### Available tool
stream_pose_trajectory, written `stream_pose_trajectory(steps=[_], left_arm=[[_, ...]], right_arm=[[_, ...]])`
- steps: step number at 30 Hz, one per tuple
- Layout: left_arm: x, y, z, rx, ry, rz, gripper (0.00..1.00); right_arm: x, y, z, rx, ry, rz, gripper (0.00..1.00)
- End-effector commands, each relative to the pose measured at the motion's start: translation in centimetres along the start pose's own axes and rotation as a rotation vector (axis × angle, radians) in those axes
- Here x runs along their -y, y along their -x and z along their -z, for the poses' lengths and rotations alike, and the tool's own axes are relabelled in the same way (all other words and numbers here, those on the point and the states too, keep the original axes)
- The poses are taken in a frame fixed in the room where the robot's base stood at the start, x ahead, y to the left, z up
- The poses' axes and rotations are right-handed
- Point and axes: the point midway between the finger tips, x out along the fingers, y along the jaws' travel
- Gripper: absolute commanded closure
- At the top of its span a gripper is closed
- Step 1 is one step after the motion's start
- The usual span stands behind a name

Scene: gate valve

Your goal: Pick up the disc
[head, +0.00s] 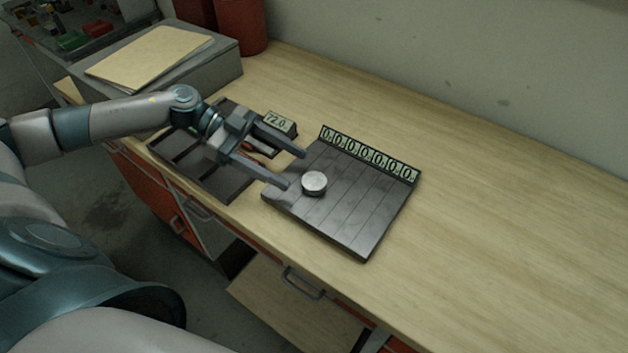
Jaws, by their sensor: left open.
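A silver, round disc (314,183) lies on a dark, lined board (345,218) on the wooden bench. My left gripper (293,171) is open, and its two fingers point right toward the disc. The fingertips are close to the disc's left side, one on the far side and one on the near side. The gripper looks empty. Whether the fingertips touch the board cannot be told. My right gripper is not in view.
A strip of number plates (368,155) stands along the board's back edge. A dark tray (205,165) and a small display reading 72.0 (281,123) lie under and beside my left arm. A grey box with a folder (150,56) stands back left. The bench's right side is clear.

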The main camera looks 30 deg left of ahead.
Motion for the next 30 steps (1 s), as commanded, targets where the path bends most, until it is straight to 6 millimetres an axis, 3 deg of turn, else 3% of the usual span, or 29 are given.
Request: stream_pose_trajectory(steps=[8, 20, 30], left_arm=[[-0.1, -0.7, 0.3, -0.001, -0.001, -0.001, 0.37], [-0.2, -4.9, 0.3, 0.000, 0.000, -0.001, 0.37], [-0.2, -5.2, 0.1, 0.000, 0.000, 0.000, 0.37]], right_arm=[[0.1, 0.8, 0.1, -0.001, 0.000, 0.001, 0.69], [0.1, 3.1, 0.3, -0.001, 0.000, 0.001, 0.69], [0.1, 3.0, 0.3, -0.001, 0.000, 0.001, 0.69]])
